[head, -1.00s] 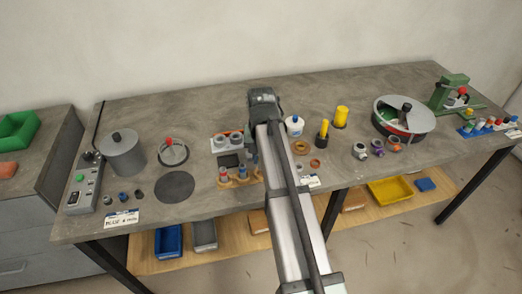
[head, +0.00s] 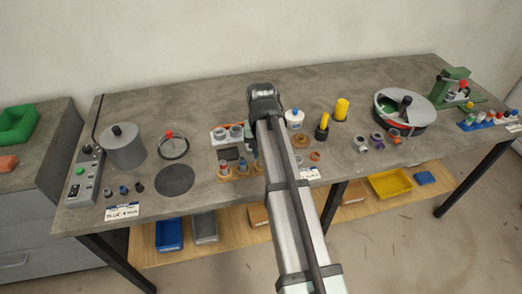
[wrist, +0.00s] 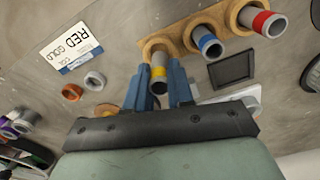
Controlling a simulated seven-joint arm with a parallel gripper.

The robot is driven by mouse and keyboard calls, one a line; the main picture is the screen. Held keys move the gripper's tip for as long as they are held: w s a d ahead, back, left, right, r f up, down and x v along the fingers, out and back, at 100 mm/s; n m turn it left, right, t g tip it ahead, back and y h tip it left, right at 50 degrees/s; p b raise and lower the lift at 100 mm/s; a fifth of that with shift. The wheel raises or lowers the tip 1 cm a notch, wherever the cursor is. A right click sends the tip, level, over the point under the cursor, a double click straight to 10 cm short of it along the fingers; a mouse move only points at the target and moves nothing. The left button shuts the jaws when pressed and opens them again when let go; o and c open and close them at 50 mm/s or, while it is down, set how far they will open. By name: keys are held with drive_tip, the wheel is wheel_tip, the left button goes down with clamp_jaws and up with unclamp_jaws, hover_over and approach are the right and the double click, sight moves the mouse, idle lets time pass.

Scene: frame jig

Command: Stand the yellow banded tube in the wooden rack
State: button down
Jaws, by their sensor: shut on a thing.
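The yellow banded tube (wrist: 159,73) is between the two blue fingers of my gripper (wrist: 159,79), which is shut on it, in the wrist view. The tube is grey with an open end towards the camera. Its far end is at the end hole of the wooden rack (wrist: 182,42); I cannot tell how deep it sits. A blue banded tube (wrist: 207,42) and a red banded tube (wrist: 267,22) stand in the rack's other places. In the head view the rack (head: 232,178) is partly hidden by my arm, which also hides the held tube.
A label card (wrist: 70,48), an orange ring (wrist: 72,92) and a grey ring (wrist: 95,81) lie beside the rack. A dark square pad (wrist: 231,69) lies close to it. A white jar (head: 295,121) and yellow-topped post (head: 323,124) stand to the right of my arm.

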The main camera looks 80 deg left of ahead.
drive_tip(key=shift+f, duration=0.45)
drive_tip(key=shift+f, duration=0.7)
idle(0.4)
drive_tip(key=c, duration=0.9)
unclamp_jaws()
drive_tip(key=shift+o, duration=0.7)
drive_tip(key=shift+r, duration=0.2)
drive_tip(key=shift+r, duration=0.55)
drive_tip(key=shift+r, duration=0.1)
